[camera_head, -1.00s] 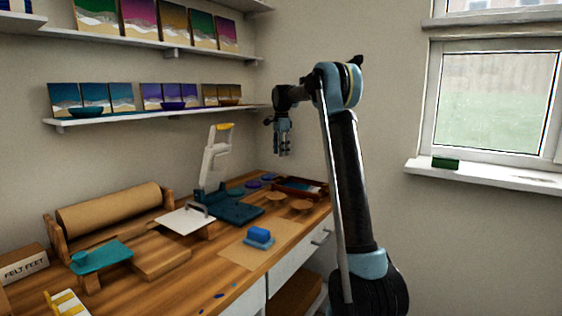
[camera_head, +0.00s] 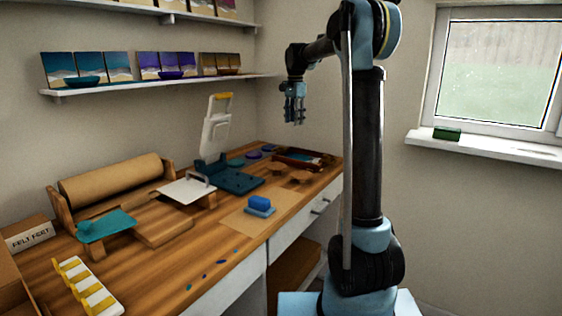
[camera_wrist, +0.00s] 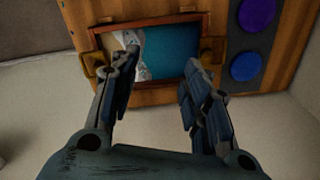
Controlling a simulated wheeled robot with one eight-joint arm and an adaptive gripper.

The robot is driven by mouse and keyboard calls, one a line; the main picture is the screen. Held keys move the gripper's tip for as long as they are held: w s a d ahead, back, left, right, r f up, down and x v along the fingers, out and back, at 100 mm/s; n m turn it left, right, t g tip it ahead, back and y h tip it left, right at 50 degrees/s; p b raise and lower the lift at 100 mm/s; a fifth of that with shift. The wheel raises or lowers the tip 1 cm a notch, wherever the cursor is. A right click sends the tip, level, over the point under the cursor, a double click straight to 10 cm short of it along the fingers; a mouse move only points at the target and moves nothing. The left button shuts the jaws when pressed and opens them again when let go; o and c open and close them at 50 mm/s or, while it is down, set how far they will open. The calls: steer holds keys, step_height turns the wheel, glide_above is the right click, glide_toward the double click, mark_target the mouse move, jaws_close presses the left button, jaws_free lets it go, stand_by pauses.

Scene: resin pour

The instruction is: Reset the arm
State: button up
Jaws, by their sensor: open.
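My arm stands at the right of the head view, upright at its lower link, with the forearm reaching left. My gripper (camera_head: 293,119) hangs fingers-down in the air, above the far right end of the wooden bench (camera_head: 165,250). In the wrist view my gripper (camera_wrist: 155,75) has its two fingers well apart and nothing between them. Beyond the fingers lies a wooden-framed tray (camera_wrist: 205,25) holding a teal and sand-coloured panel (camera_wrist: 165,55). The tray (camera_head: 318,163) also shows at the bench's back right corner, below my gripper.
On the bench are a teal press with a raised white lid (camera_head: 215,135), a blue block (camera_head: 260,203), a paper roll (camera_head: 110,182), a teal board (camera_head: 105,226) and a yellow-and-white rack (camera_head: 88,288). Shelves (camera_head: 150,85) line the wall. A green block (camera_head: 447,133) sits on the windowsill.

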steer(key=s+d+f+n, duration=0.2)
steer(key=s+d, duration=0.1)
steer(key=s, duration=0.6)
steer(key=s+d+f+n+t, duration=0.1)
steer(key=s+d+f+n, duration=0.15)
steer(key=s, duration=0.55)
steer(key=s+d+f+n, duration=0.15)
steer(key=s+d, duration=0.25)
steer(key=s, duration=0.5)
steer(key=s+d+f+n, duration=0.2)
steer(key=s+f, duration=0.7)
steer(key=s, duration=0.1)
steer(key=s+d+f+n, duration=0.1)
steer(key=s+f+n, duration=0.1)
steer(key=s+f, duration=0.8)
steer(key=shift+s+d+f+n+t, duration=0.2)
steer(key=shift+s+d+n+t, duration=0.05)
steer(key=shift+d+n+t, duration=0.15)
steer(key=shift+w+f, duration=0.2)
steer(key=shift+w, duration=0.25)
